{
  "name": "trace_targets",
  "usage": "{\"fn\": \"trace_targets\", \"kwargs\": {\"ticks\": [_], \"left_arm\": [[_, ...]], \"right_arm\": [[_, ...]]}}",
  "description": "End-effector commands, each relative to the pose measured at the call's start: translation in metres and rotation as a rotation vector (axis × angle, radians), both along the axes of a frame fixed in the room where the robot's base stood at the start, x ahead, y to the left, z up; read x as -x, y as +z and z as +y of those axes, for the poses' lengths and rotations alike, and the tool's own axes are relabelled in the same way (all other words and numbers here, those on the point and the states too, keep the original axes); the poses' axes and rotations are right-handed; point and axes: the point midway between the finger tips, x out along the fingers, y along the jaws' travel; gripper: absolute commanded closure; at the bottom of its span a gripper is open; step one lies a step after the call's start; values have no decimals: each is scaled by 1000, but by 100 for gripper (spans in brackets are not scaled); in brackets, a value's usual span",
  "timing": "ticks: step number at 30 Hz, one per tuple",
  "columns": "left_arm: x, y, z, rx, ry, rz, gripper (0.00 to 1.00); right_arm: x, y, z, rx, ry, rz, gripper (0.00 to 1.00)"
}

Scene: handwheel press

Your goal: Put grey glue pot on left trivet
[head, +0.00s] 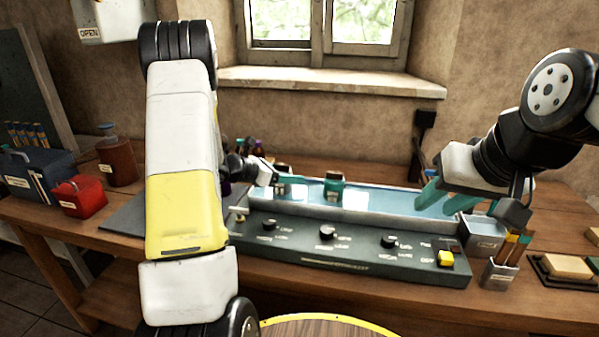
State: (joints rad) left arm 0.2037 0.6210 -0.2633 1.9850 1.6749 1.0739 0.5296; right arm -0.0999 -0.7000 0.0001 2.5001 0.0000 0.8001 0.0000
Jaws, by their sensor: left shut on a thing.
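My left gripper (284,187) is over the left part of a long water bath (400,222), with its teal fingers shut on a small pot. Only the pot's dark top (282,168) shows clearly; the fingers hide most of it, so I cannot confirm its grey colour. A teal jar (333,187) with a pale label stands just right of it in the bath. I cannot make out the left trivet; pale patches in the bath may be trivets or reflections. My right gripper (446,202) is open and empty over the bath's right part.
The dark control panel (350,247) with knobs and a yellow button (446,259) fronts the bath. A tool holder (499,274) and a sponge tray (568,268) are right. A red box (80,197), a brown bottle (117,162) and a blue toolbox (38,176) are left.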

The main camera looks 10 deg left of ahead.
Motion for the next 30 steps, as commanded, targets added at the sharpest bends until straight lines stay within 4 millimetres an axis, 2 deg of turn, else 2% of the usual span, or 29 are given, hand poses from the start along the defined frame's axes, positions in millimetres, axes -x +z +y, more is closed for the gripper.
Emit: {"fn": "trace_targets", "kwargs": {"ticks": [2, 12, 13, 16, 27, 30], "left_arm": [[0, -6, 0, 3, 1, -2, 100], [-1, -8, 0, 1, 1, -3, 100], [0, -9, 0, 1, 0, -2, 41], [0, -9, 0, 0, 0, -1, 23], [0, -5, 0, 0, 0, -3, 23], [7, -1, 9, -1, 2, -2, 23]], "right_arm": [[0, 0, 0, 0, 0, 0, 64], [0, 0, 0, 0, 0, 0, 64], [0, 0, 0, 0, 0, 0, 64], [0, 0, 0, 0, 0, 0, 64], [0, 0, 0, 0, 0, 0, 64], [0, 0, 0, 0, 0, 0, 64]]}}
